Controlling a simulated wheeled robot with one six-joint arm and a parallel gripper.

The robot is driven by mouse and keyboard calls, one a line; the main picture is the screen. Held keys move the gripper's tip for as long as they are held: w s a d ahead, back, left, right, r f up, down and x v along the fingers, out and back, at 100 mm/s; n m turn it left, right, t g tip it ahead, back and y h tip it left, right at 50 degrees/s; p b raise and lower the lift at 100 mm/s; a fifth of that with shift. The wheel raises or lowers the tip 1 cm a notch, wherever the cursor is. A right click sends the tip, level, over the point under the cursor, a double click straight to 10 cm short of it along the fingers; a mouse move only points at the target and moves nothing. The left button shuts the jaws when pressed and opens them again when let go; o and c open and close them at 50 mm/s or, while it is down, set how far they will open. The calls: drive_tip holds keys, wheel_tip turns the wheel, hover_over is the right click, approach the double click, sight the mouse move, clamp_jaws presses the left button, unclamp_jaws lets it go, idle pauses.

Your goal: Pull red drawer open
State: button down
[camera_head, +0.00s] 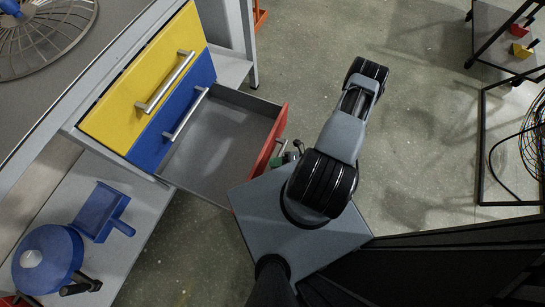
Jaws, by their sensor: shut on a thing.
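The red drawer (270,140) is pulled out of the cabinet, and its empty grey inside shows. It is the lowest of the three drawers, under the blue drawer (176,121) and the yellow drawer (142,75), which are both closed. My gripper (290,155) is at the red drawer's front, shut on its metal handle (281,145).
A blue dustpan (103,212) and a round blue object (47,258) lie on the low shelf at left. A wire fan guard (40,35) is on the worktop. Dark metal frames stand at right. The floor beyond my arm is clear.

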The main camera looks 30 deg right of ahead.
drive_tip(key=shift+d, duration=0.1)
drive_tip(key=c, duration=1.1)
unclamp_jaws()
drive_tip(key=p+v, duration=0.2)
drive_tip(key=v, duration=1.2)
